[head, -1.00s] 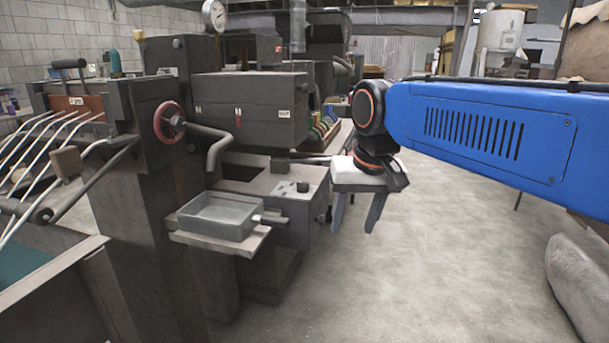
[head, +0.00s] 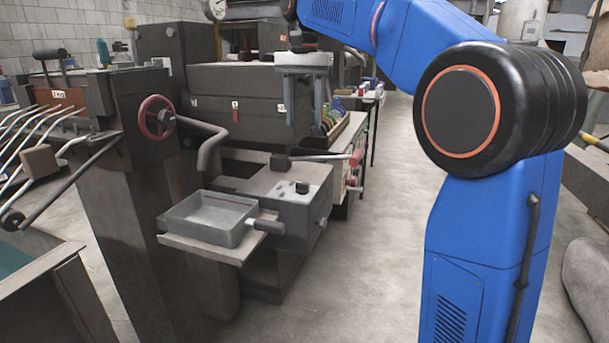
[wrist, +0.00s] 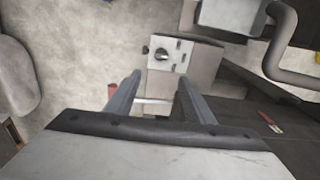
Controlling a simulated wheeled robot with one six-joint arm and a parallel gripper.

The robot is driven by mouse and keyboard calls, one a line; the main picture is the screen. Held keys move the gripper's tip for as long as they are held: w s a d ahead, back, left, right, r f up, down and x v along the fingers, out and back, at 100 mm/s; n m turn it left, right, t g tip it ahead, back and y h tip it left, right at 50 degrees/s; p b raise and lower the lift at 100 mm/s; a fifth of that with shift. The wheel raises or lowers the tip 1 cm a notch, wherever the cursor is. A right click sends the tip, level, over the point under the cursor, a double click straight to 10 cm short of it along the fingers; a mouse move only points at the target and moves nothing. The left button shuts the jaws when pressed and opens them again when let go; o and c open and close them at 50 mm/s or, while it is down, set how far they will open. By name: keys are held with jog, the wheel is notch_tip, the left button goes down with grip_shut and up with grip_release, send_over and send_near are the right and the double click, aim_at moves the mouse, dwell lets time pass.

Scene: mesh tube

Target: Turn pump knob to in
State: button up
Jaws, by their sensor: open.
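The likely pump knob (head: 302,187) is a small dark knob on top of a grey machine box (head: 275,227) below the middle of the head view. In the wrist view the knob (wrist: 161,54) is round and dark with a light mark, set on a pale plate. My gripper (head: 304,120) is open and empty, fingers pointing down, above the box and apart from the knob. In the wrist view the two fingers (wrist: 159,78) frame the area just below the knob. The in and out markings are too small to read.
A lever with a pale bar (head: 318,157) lies behind the knob. A shallow metal tray (head: 213,216) stands at the left of the box. A red handwheel (head: 157,117) and a bent pipe handle (head: 211,145) stick out farther left.

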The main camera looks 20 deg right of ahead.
send_near(303, 187)
jog(key=f, duration=0.5)
jog(key=w+f, duration=0.1)
jog(key=f, duration=0.1)
jog(key=shift+w+d+f, duration=0.1)
jog(key=shift+d+f, duration=0.05)
jog(key=shift+d, duration=0.05)
jog(key=shift+c, duration=0.5)
jog(key=c, duration=0.9)
